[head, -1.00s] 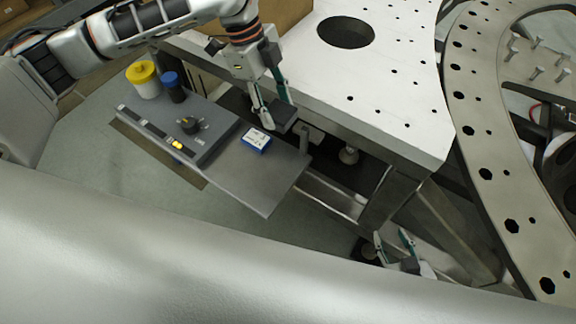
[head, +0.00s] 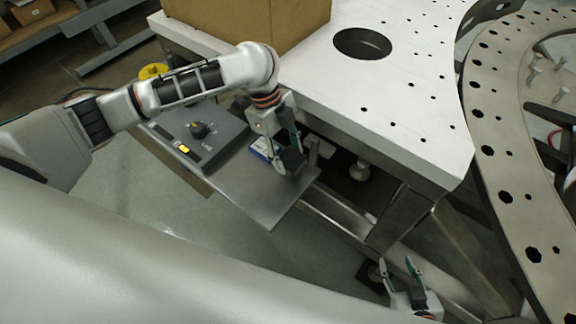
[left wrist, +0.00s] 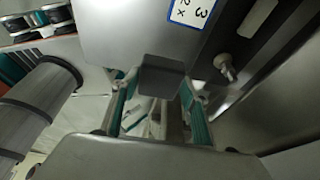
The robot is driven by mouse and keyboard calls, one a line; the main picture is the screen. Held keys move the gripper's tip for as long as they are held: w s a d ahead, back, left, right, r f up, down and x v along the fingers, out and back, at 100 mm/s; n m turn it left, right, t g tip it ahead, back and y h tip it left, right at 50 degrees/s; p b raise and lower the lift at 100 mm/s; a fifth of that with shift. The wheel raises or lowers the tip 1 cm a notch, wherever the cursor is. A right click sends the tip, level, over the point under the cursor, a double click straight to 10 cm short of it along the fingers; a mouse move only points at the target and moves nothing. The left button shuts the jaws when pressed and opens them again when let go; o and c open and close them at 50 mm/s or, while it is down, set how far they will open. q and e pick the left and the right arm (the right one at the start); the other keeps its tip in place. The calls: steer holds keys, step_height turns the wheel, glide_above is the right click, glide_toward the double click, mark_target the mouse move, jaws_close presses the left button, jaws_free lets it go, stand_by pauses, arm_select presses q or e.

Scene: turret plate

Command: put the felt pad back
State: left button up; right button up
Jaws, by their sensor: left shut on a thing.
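My left gripper (head: 287,160) is shut on a dark grey block, the felt pad (head: 291,161). It holds the pad over the right part of the grey shelf plate (head: 262,202), beside the white table. In the left wrist view the pad (left wrist: 160,78) sits between the green-lined fingers, in front of the plate (left wrist: 120,38). I cannot tell whether the pad touches the plate. My right gripper (head: 403,277) is open and empty, low near the table leg.
A control box (head: 190,133) with a knob and lit yellow button adjoins the plate. A short upright post (head: 313,153) stands at its right edge. A cardboard box (head: 245,22) is on the white perforated table (head: 400,80). A yellow-topped container (head: 153,71) is partly behind my left arm.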

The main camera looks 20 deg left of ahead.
mark_target(288, 165)
arm_select(q)
step_height(288, 165, down, 5)
steer(key=shift+b, duration=0.6)
steer(key=shift+r, duration=0.1)
steer(key=o, duration=1.3)
steer(key=p+v, duration=0.2)
steer(key=v, duration=1)
steer(key=shift+p, duration=0.4)
